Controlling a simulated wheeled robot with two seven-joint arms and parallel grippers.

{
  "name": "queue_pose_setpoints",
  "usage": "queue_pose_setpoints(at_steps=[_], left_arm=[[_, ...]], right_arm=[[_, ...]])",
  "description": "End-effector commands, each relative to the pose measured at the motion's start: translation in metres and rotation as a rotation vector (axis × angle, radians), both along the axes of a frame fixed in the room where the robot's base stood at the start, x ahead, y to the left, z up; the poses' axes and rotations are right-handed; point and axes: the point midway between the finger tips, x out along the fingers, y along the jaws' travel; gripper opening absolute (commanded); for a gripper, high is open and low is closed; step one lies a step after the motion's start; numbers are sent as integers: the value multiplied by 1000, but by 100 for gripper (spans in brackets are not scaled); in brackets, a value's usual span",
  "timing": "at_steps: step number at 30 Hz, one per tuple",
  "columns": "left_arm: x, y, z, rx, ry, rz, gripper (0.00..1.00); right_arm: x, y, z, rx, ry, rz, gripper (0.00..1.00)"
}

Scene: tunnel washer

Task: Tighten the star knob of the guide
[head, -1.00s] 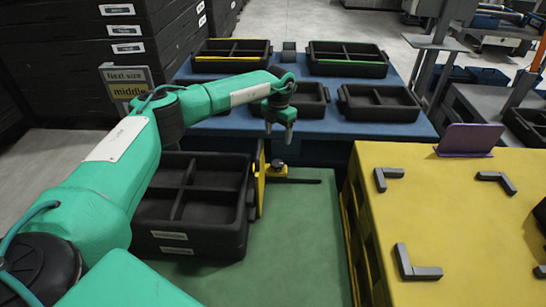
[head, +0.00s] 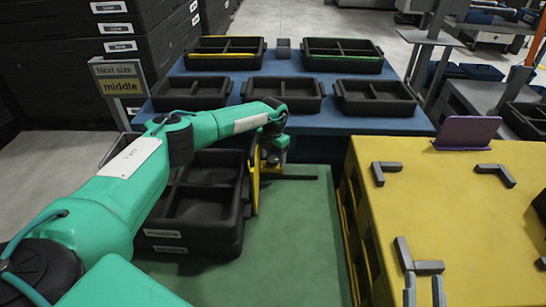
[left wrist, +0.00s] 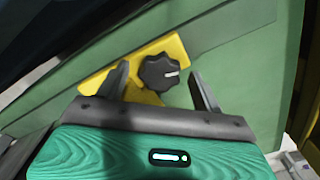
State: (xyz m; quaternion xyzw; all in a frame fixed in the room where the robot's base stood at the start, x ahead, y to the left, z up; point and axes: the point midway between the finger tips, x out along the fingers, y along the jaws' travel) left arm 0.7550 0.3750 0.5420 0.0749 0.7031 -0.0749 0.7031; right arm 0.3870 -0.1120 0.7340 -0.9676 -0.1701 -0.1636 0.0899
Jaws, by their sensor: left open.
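The black star knob (left wrist: 160,72) with a white mark sits on the yellow guide (left wrist: 172,50) in the left wrist view. The guide also shows in the head view (head: 254,180), upright along the right side of the black crate (head: 205,228). My left gripper (head: 274,158) is open over the knob, one finger on each side, with a visible gap at least on the right. It hides the knob in the head view. My right gripper (head: 424,285) is at the bottom right edge, its two grey fingers apart and nothing seen between them.
The crate stands on a green surface (head: 300,235) beside the yellow table (head: 450,205) with grey corner brackets. Several black trays stand on a blue table (head: 300,122) behind. A sign (head: 118,80) reads "Next size middle".

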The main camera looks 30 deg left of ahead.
Motion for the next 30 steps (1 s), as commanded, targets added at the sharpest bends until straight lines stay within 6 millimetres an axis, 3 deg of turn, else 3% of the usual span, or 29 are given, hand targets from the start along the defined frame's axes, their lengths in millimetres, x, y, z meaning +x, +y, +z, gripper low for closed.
queue_pose_setpoints(at_steps=[4,11,24,28,30], left_arm=[[0,0,0,0,0,0,66],[0,0,0,0,0,0,23],[0,0,0,0,0,-94,23],[0,0,0,0,0,-184,23],[0,0,0,0,0,-244,23]], right_arm=[[0,0,0,0,1,0,36],[0,0,0,0,1,0,36],[0,-1,3,5,-28,-4,36],[-1,-4,11,16,-74,-12,36],[0,-7,25,33,-132,-22,36]])
